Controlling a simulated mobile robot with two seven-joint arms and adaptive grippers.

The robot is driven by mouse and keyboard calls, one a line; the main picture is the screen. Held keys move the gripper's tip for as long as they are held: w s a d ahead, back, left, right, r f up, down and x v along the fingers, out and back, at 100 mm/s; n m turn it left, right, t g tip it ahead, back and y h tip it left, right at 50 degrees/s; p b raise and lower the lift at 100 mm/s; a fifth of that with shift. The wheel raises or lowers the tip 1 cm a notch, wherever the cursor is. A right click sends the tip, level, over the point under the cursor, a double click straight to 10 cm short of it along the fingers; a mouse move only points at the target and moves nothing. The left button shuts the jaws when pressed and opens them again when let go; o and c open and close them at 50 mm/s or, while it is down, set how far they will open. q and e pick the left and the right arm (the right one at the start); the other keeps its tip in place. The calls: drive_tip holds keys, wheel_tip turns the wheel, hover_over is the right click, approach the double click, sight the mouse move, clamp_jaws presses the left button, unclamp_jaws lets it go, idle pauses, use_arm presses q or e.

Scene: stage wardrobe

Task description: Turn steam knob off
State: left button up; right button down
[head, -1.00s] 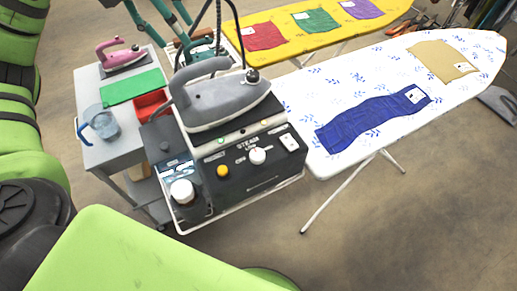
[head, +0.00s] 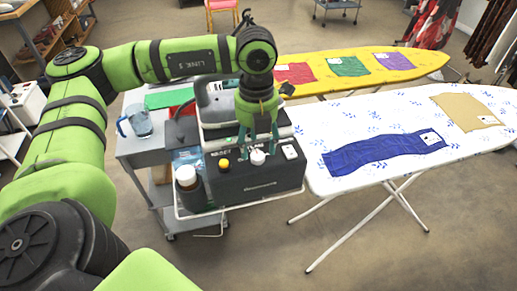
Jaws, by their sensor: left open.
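The white steam knob (head: 257,157) sits on the dark front panel of the steam station (head: 262,185), between a yellow button and a white switch. Which way the knob is turned is too small to tell. My left gripper (head: 258,147) points down in front of the station, its green fingers apart and empty. The fingertips are just above the knob, one to each side; I cannot tell whether they touch it. My left arm and hand hide much of the grey iron (head: 215,100) on top and the panel's STEAM label. My right gripper is not in view.
A yellow button (head: 224,165) and a white switch (head: 290,152) flank the knob closely. A brown bottle with a white cap (head: 186,176) stands at the station's left. The white ironing board (head: 330,115) lies close to the right. The floor in front is clear.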

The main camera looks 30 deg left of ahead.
sight(257, 155)
use_arm(q)
wheel_tip(257, 155, down, 2)
drive_tip(key=shift+f+p, duration=0.1)
drive_tip(key=shift+p, duration=0.2)
drive_tip(key=shift+d+f, duration=0.1)
drive_tip(key=shift+f, duration=0.3)
clamp_jaws()
drive_tip(key=shift+s, duration=0.1)
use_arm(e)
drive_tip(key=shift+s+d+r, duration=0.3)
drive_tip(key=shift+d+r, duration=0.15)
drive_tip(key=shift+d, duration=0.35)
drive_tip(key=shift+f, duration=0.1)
